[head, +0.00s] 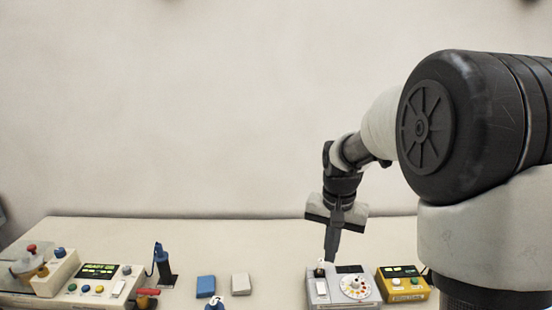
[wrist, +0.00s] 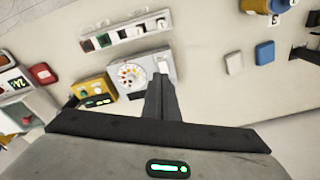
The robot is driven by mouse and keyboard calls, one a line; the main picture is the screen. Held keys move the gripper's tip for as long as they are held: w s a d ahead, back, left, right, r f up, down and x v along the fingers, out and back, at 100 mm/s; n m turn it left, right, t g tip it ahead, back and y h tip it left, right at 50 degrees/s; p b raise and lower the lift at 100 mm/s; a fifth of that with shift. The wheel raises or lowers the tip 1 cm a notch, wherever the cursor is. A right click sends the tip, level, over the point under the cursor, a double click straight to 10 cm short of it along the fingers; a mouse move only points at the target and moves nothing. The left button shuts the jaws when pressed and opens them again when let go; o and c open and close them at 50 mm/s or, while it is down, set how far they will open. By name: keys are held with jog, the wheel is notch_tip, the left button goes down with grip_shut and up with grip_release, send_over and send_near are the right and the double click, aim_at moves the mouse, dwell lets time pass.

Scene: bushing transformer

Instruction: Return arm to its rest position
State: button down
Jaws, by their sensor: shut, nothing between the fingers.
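My gripper (head: 331,258) is shut and empty. In the head view it points down, just above the left back part of a grey device with a round dial (head: 342,287). I cannot tell whether the fingertips touch the device. In the wrist view my gripper (wrist: 162,80) reaches toward the same grey device (wrist: 131,92), and its fingertips overlap the device's edge near a white switch. My arm comes in from the right of the head view and bends down over the table.
A yellow meter (head: 403,284) stands close right of the grey device. A blue block (head: 206,286) and a pale block (head: 241,284) lie to its left. A device with a green display (head: 98,270) and a dark upright tool (head: 162,262) stand further left. The space above the table is clear.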

jog(key=s+r+n+t, duration=0.2)
jog(key=s+r, duration=0.7)
jog(key=s, duration=0.2)
jog(key=s+r+n+t, duration=0.1)
jog(key=s+n+t, duration=0.1)
jog(key=s, duration=1)
jog(key=shift+s+r+n, duration=0.3)
jog(key=shift+r, duration=0.05)
jog(key=w+f+g+b, duration=0.1)
jog(key=w+f, duration=0.5)
jog(key=w, duration=0.7)
jog(key=w+f+b, duration=0.2)
jog(key=w+f, duration=0.4)
jog(key=w, duration=0.7)
jog(key=shift+w+f+g+b, duration=0.2)
jog(key=shift+w+g+b, duration=0.15)
jog(key=shift+w+g, duration=0.05)
jog(key=shift+s, duration=0.1)
